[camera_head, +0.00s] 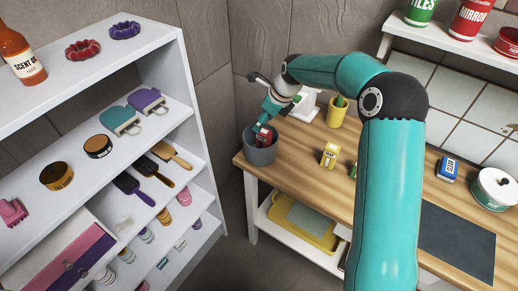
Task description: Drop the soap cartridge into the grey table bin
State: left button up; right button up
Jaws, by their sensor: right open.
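The grey table bin (261,156) stands at the left end of the wooden table. My right gripper (263,130) points down at the mouth of the bin; its jaws are open. A small red and dark thing (263,141) shows inside the bin, just below the fingertips. It may be the soap cartridge, but it is too small and partly covered to be sure. I cannot tell whether the fingers touch it. My left gripper is not in view.
A yellow carton (329,155) and a yellow cup (338,112) stand right of the bin. A blue box (448,168), a white round tin (493,188) and a dark mat (455,240) lie farther right. A stocked white shelf unit (190,87) stands left, across a gap.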

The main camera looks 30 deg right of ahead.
jog(key=v, duration=1.2)
jog(key=shift+s+f, duration=0.1)
